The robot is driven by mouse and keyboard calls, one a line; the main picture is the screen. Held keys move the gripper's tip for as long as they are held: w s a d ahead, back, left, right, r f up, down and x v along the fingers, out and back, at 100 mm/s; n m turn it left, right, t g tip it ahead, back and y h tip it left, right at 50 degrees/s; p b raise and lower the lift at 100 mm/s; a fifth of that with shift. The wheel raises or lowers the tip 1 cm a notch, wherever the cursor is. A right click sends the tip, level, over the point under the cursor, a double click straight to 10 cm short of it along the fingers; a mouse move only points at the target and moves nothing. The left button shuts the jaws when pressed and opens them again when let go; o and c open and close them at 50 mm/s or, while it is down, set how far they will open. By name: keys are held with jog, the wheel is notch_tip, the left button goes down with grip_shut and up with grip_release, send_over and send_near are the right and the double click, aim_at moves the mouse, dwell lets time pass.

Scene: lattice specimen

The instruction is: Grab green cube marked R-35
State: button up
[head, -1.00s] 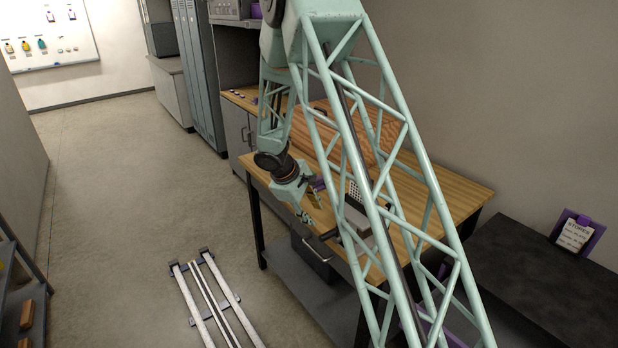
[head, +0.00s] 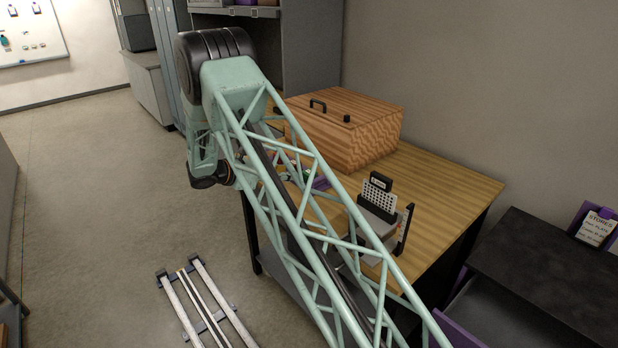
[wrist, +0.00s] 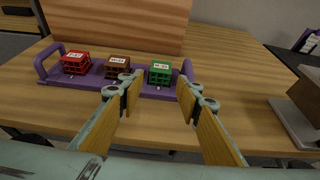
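A green lattice cube (wrist: 160,72) with a white label on top sits at the right end of a purple tray (wrist: 185,70) in the wrist view; the label is too small to read. A brown cube (wrist: 117,67) and a red cube (wrist: 75,63) sit to its left in the same tray. My gripper (wrist: 157,97) is open and empty, its two fingers pointing toward the tray, with the green cube beyond and between the tips, apart from them. In the head view the purple tray (head: 320,184) is partly hidden behind my lattice arm.
A wooden box with a black handle (head: 345,128) stands right behind the tray on the wooden table (head: 450,190). A grey stand with a white perforated plate (head: 378,199) is near the table's front right. Bare tabletop lies in front of the tray.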

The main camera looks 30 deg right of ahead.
jog(key=shift+d, duration=0.1)
dwell(0.3)
jog(key=shift+b+x, duration=0.3)
jog(key=shift+x, duration=3.9)
jog(key=shift+b+x, duration=0.35)
jog(key=shift+x, duration=2.2)
jog(key=shift+f, duration=0.1)
jog(key=c, duration=0.5)
jog(key=shift+r+p, duration=0.6)
jog(key=shift+r, duration=4.4)
